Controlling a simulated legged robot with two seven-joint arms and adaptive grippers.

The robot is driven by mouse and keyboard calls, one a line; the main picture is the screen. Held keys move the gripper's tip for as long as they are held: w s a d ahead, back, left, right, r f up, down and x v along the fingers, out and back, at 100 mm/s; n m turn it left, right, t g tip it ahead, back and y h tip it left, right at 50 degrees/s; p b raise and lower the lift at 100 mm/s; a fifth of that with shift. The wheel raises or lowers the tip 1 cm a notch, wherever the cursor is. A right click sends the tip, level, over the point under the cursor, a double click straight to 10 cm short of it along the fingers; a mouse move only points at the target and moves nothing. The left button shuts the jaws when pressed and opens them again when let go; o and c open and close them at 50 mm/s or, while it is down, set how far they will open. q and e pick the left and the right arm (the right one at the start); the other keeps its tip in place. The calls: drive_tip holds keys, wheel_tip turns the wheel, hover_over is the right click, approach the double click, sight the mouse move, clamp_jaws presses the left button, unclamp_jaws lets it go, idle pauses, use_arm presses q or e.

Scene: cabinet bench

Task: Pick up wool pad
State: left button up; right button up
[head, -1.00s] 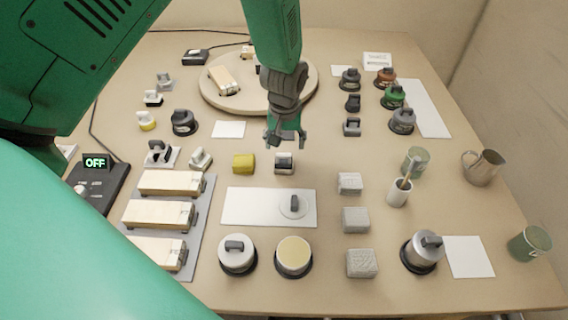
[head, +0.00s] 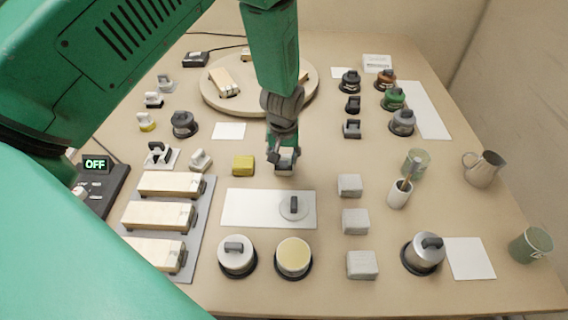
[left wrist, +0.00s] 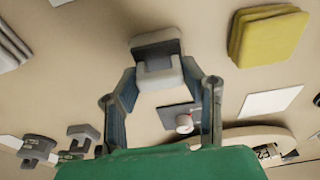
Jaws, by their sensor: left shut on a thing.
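The wool pad, as I take it, is a small pale block (head: 285,169) with a dark handle, in the middle of the table just behind a white sheet. My left gripper (head: 284,157) comes down over it from behind and is shut on it. In the left wrist view the pad (left wrist: 160,79) shows its pale base and dark grip between the fingertips (left wrist: 160,72). The fingers hide part of it in the head view. I cannot tell whether it touches the table. My right gripper is not in view.
A yellow block (head: 243,165) sits just left of the gripper. The white sheet (head: 245,208) with a round handled disc (head: 294,207) lies in front. Several grey blocks (head: 350,185) stand to the right. A round wooden board (head: 215,98) is behind.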

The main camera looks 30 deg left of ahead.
sight(284, 155)
use_arm(q)
wheel_tip(284, 155, up, 10)
drive_tip(key=shift+r+p, duration=0.1)
drive_tip(key=shift+p, duration=0.4)
